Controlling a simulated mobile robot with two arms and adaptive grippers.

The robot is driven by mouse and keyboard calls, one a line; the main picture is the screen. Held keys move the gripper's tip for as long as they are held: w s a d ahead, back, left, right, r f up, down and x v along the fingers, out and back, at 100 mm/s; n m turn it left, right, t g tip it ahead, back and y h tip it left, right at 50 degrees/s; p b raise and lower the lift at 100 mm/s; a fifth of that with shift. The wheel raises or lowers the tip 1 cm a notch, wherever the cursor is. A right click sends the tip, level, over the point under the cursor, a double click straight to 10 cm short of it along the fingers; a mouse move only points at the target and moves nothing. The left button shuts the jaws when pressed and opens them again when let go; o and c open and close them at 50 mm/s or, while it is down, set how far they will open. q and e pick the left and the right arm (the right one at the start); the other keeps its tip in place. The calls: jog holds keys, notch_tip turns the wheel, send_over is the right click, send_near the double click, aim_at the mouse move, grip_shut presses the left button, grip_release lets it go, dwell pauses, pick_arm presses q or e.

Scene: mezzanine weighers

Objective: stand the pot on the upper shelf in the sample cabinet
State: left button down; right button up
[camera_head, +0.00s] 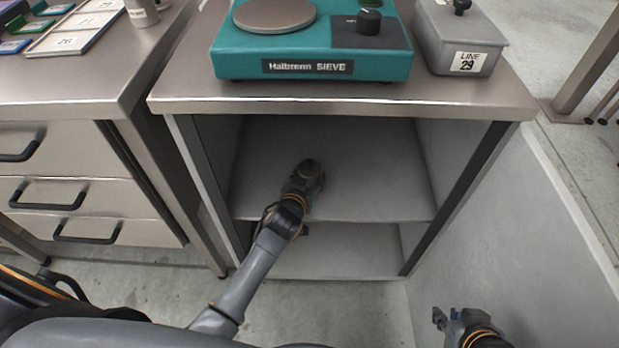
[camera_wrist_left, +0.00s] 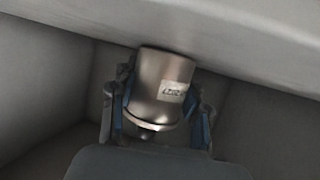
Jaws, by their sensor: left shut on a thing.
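My left gripper (camera_head: 302,183) reaches into the open cabinet, over the upper shelf (camera_head: 378,185). In the left wrist view the pot (camera_wrist_left: 160,80) is a brushed-metal cylinder with a small printed label, held between the blue-padded fingers of the left gripper (camera_wrist_left: 163,105). I cannot tell whether the pot touches the shelf. My right gripper (camera_head: 447,320) is low at the right, outside the cabinet; its fingers are too small to read.
A teal sieve device (camera_head: 310,50) and a grey lidded box marked LINE 29 (camera_head: 462,38) stand on the cabinet top (camera_head: 340,97). The cabinet's side walls flank the arm. The visible upper shelf is otherwise bare. A drawer unit (camera_head: 60,160) stands to the left.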

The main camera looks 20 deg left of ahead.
dwell(0.3)
pick_arm(q)
jog(key=c, duration=0.7)
grip_release()
jog(key=shift+f, duration=0.1)
jog(key=shift+o, duration=0.2)
